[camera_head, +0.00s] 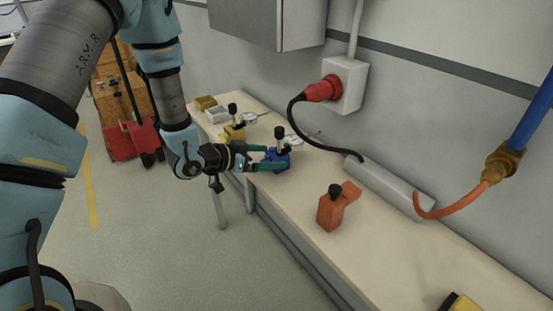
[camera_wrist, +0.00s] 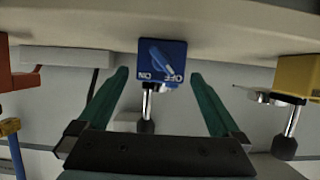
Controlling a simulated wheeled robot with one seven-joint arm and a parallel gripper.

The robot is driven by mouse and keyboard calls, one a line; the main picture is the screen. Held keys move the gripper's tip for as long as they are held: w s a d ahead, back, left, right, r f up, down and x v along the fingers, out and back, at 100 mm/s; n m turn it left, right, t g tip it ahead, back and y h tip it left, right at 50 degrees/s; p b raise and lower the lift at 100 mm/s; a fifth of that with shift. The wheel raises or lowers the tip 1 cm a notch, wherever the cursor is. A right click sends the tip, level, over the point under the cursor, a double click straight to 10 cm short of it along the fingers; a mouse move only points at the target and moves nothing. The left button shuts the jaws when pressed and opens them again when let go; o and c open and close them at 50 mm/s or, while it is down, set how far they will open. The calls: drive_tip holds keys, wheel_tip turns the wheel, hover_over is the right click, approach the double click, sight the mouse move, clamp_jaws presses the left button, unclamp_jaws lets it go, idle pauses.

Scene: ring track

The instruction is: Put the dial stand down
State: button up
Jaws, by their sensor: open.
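The dial stand, a blue block (camera_head: 284,154) with a black knob on a post, stands upright on the bench near its front edge. In the wrist view, where the bench shows at the top, its blue face (camera_wrist: 164,62) carries an ON/OFF switch. My gripper (camera_head: 275,160) reaches in from the aisle side. In the wrist view its teal fingers (camera_wrist: 159,76) are spread on both sides of the block, with a visible gap on each side.
A yellow stand (camera_head: 234,133) is farther back on the bench (camera_head: 385,245). An orange block (camera_head: 330,211) with a black knob stands nearer. Bare bench lies between the blue and orange blocks.

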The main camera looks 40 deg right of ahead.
drive_tip(key=b+v, duration=0.1)
drive_tip(key=v, duration=0.7)
drive_tip(key=shift+a+b, duration=0.15)
drive_tip(key=shift+b, duration=0.15)
drive_tip(key=w+a+r+n+t+y, duration=0.1)
drive_tip(key=w+a+n+t+y, duration=0.3)
drive_tip(key=w+a, duration=0.45)
drive_tip(key=w+a+r+n+t+y, duration=0.1)
drive_tip(key=w+a+n+t+y, duration=0.4)
drive_tip(key=a, duration=0.6)
drive_tip(key=s+a+r+n+g+y, duration=0.2)
drive_tip(key=a+n+g+y, duration=0.15)
drive_tip(key=a, duration=0.75)
drive_tip(key=s+a+r+n+g, duration=0.2)
drive_tip(key=s+a+n, duration=0.3)
drive_tip(key=s, duration=0.3)
drive_tip(key=shift+s+a+r+g+y, duration=0.15)
drive_tip(key=shift+a+r+g+y, duration=0.15)
drive_tip(key=shift+a+g, duration=0.2)
